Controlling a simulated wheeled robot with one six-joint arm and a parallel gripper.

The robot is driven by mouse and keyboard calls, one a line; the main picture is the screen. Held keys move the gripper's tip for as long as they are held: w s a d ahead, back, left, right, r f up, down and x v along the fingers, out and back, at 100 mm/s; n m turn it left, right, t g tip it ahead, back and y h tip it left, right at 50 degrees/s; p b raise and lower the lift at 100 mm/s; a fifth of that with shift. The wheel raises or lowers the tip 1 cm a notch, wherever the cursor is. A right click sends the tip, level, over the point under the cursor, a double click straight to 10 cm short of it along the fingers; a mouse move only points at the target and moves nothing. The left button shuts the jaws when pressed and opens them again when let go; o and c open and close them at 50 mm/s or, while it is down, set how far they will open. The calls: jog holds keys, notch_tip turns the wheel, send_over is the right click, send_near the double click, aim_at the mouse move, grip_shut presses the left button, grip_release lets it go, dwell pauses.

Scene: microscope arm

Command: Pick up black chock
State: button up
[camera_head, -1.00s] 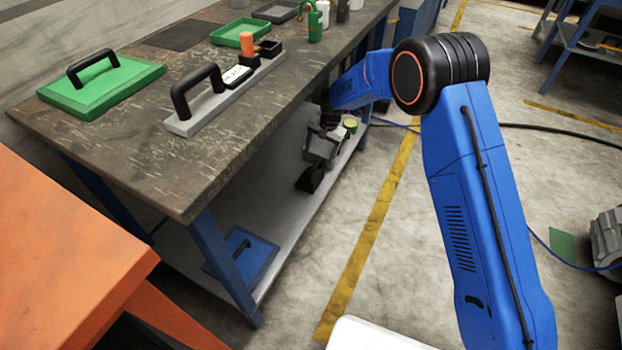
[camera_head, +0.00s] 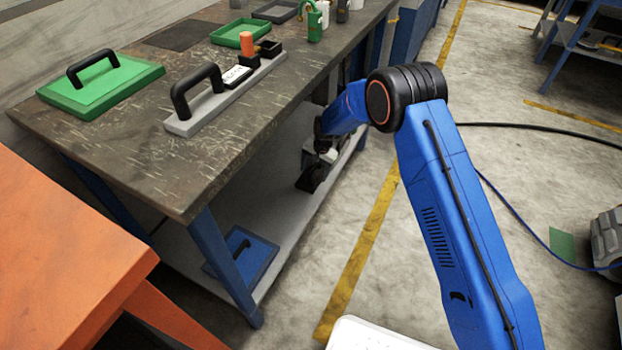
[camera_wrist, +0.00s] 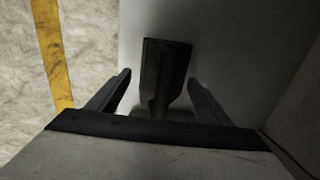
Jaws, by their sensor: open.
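The black chock (camera_head: 311,178) rests on the grey lower shelf (camera_head: 285,215) of the workbench, near its front edge. In the wrist view the dark chock (camera_wrist: 165,68) lies in shadow between my gripper's two fingers (camera_wrist: 158,78). The fingers are open, with a gap to the chock on each side. In the head view my gripper (camera_head: 318,157) is under the bench top, just above and behind the chock, and my arm partly hides this area.
The workbench top (camera_head: 130,150) overhangs the shelf. A bench leg (camera_head: 225,260) and a blue plate with a handle (camera_head: 245,258) are at the near end. An orange table (camera_head: 60,260) stands at lower left. Floor with a yellow line (camera_head: 365,250) is clear to the right.

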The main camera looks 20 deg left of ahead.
jog(key=shift+a+f, duration=0.2)
jog(key=shift+f, duration=0.6)
grip_shut()
jog(key=shift+r, duration=0.1)
